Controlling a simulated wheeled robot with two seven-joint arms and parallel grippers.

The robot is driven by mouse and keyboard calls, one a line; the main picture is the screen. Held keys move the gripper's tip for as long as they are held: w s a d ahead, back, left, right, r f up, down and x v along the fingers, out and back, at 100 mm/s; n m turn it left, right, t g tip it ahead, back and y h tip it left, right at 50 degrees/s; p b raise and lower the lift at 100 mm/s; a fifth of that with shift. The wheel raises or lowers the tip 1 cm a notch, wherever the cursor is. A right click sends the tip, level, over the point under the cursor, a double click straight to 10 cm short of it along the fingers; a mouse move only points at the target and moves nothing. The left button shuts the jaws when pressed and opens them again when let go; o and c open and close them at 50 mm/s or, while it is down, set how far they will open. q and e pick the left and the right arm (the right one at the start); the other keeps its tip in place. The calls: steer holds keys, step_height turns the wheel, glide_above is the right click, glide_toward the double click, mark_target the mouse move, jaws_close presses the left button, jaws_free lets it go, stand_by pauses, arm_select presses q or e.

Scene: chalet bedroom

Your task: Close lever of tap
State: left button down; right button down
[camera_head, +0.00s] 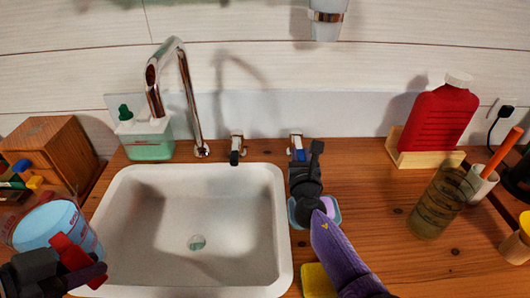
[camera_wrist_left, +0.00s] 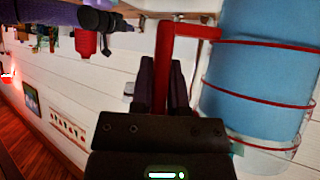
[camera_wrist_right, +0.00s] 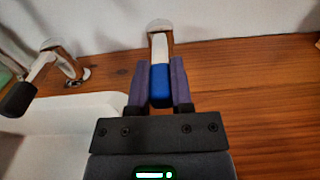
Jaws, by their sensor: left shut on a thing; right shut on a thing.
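The tap's curved chrome spout (camera_head: 184,95) rises behind the sink. Its blue-tipped lever (camera_head: 298,152) is on the back right of the sink, and a dark-tipped lever (camera_head: 235,150) is left of it. In the right wrist view the blue tip (camera_wrist_right: 160,84) sits between the fingers of my right gripper (camera_wrist_right: 159,98), which is shut on it. My left gripper (camera_wrist_left: 161,92) is shut on the red handle (camera_wrist_left: 164,58) of a light blue container with red bands (camera_wrist_left: 259,85). This container (camera_head: 57,232) is at the lower left in the head view.
The white sink (camera_head: 282,232) fills the middle of the wooden counter. A green-white bottle (camera_head: 147,143) and a wooden box (camera_head: 48,148) stand left. A red bottle (camera_head: 437,118) and a glass (camera_head: 440,203) stand right. A yellow sponge (camera_head: 318,281) lies near the right arm.

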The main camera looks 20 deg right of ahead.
arm_select(q)
steer(key=shift+a, duration=0.1)
arm_select(e)
steer(key=c, duration=0.5)
jaws_free()
steer(key=shift+a, duration=0.1)
arm_select(q)
steer(key=shift+r, duration=0.1)
arm_select(e)
steer(key=shift+r, duration=0.1)
arm_select(q)
step_height(320, 180, up, 9)
steer(key=p, duration=0.8)
steer(key=shift+s+r, duration=0.1)
steer(key=shift+r, duration=0.05)
arm_select(e)
step_height(320, 180, up, 10)
steer(key=shift+f, duration=0.1)
steer(key=shift+w, duration=0.1)
steer(key=shift+f, duration=0.1)
